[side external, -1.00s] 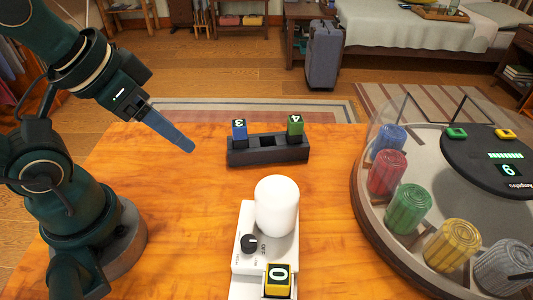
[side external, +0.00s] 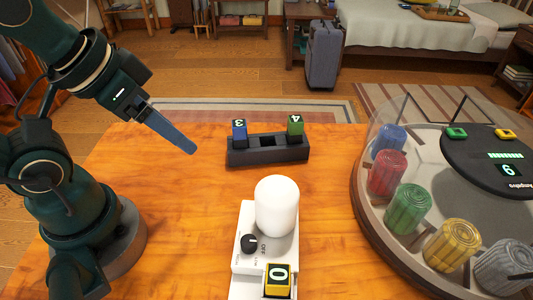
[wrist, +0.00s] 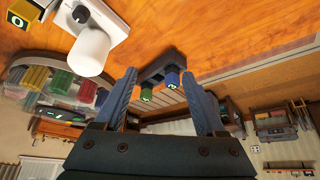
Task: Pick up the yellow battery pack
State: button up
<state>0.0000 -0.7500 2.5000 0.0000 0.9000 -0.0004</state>
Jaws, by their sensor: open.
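The yellow battery pack (side external: 278,280), marked 0, sits in the front end of a white device (side external: 251,247) with a white lamp dome (side external: 277,206) and a black knob. It also shows at the upper left corner of the wrist view (wrist: 18,20). My gripper (side external: 192,150) is above the left side of the table, well apart from the pack. In the wrist view its two blue fingers (wrist: 165,92) stand wide apart with nothing held between them.
A dark holder (side external: 268,154) at the table's back holds a blue pack (side external: 239,131) and a green pack (side external: 295,126), with an empty slot between. A clear round case (side external: 365,205) with several coloured cylinders stands at right. The left-middle wooden tabletop (side external: 170,210) is clear.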

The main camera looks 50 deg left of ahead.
notch_tip(320, 180, up, 3)
jog(key=w+d+n, duration=0.3)
jog(key=n, duration=0.4)
jog(key=n+g+h, duration=0.1)
jog(key=n+g, duration=0.2)
jog(key=g, duration=0.2)
send_over(279, 274)
jog(key=w+a, duration=0.4)
jog(key=a, duration=0.1)
notch_tip(279, 274, down, 3)
jog(key=shift+m+g+y, duration=0.3)
jog(key=shift+m+y, duration=0.2)
jog(key=shift+m, duration=0.3)
jog(key=s+d+f, duration=0.4)
jog(key=d, duration=0.1)
jog(key=shift+f, duration=2.85)
